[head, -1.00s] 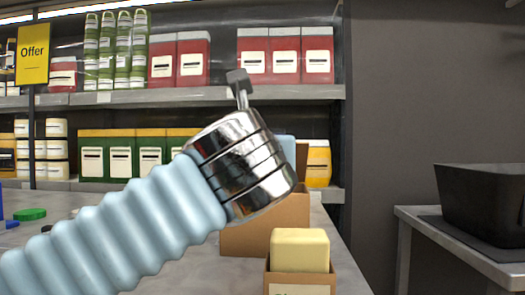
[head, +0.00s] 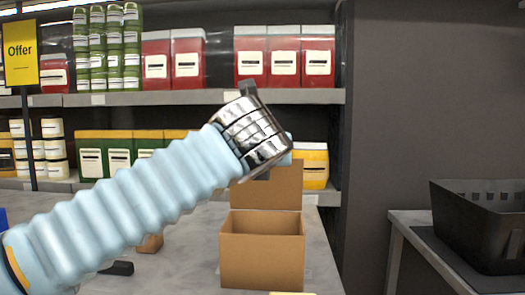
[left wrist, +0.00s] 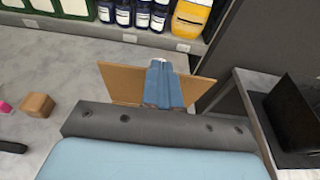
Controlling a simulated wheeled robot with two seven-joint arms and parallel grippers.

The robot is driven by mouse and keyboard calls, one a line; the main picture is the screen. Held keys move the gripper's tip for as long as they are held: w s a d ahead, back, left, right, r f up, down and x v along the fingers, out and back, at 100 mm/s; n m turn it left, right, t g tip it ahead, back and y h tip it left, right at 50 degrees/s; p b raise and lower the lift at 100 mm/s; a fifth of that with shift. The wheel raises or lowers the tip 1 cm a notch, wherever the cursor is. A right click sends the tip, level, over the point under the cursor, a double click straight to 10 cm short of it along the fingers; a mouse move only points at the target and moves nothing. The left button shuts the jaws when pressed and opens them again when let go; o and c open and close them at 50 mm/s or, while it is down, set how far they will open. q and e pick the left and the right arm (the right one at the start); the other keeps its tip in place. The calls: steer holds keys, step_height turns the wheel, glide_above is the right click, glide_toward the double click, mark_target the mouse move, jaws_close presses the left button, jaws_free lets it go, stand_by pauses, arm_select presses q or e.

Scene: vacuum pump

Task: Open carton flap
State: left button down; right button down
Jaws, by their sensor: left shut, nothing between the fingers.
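The brown cardboard carton (head: 262,262) stands on the grey table in the head view, with part of its top open and its inner wall showing. A flap (head: 280,196) stands up at its back edge. My left arm reaches in from the left, and its chrome wrist hides the flap's upper part and most of the gripper. In the left wrist view the shut, empty blue fingers of my left gripper (left wrist: 165,66) overlap the middle of the flap (left wrist: 122,84), which shows on both sides of them. I cannot tell whether they touch. My right gripper is not in view.
A brown block (head: 150,243) and a dark object (head: 118,268) lie left of the carton. A yellow top (head: 290,293) shows at the bottom edge. Stocked shelves (head: 200,98) stand behind. A black crate (head: 480,225) sits on a side table at right.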

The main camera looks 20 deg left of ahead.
arm_select(q)
steer(key=shift+w+a+r, duration=0.2)
steer(key=shift+w, duration=0.55)
steer(key=shift+w+a+r, duration=0.15)
steer(key=shift+w, duration=0.55)
